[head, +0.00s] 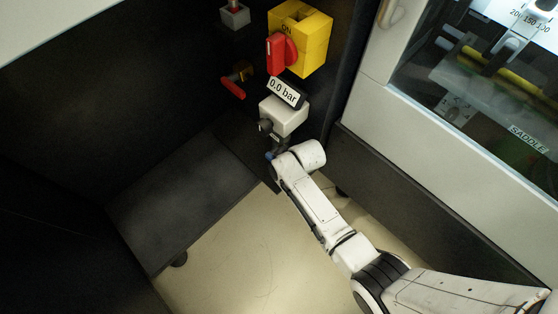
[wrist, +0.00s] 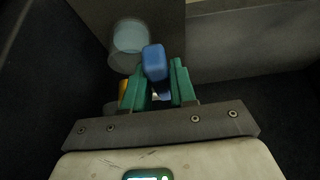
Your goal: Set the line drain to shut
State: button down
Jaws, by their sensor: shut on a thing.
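A small blue handle (wrist: 154,62), which I take to be the line drain's, stands between the green fingers of my gripper (wrist: 158,84) in the wrist view. The fingers are shut on it, and its upper end sticks out above them. In the head view only a bit of blue (head: 270,156) shows beside the end of my arm, below the white pressure unit (head: 284,116). My wrist hides the fingers and most of the drain there, so I cannot tell the drain's setting.
The unit's display (head: 285,93) reads 0.0 bar. Above it are a red lever (head: 232,88) on a brass valve, a yellow box (head: 313,40) with a red rotary switch, and a grey button box (head: 235,15). A clear cup (wrist: 131,38) is close beyond the fingers. A machine panel is at right.

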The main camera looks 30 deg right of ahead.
jog(key=c, duration=1)
grip_release()
jog(key=shift+r, duration=0.1)
jog(key=p+v, duration=0.5)
jog(key=v, duration=0.5)
jog(key=shift+s+r+p, duration=0.15)
jog(key=shift+r+p, duration=0.15)
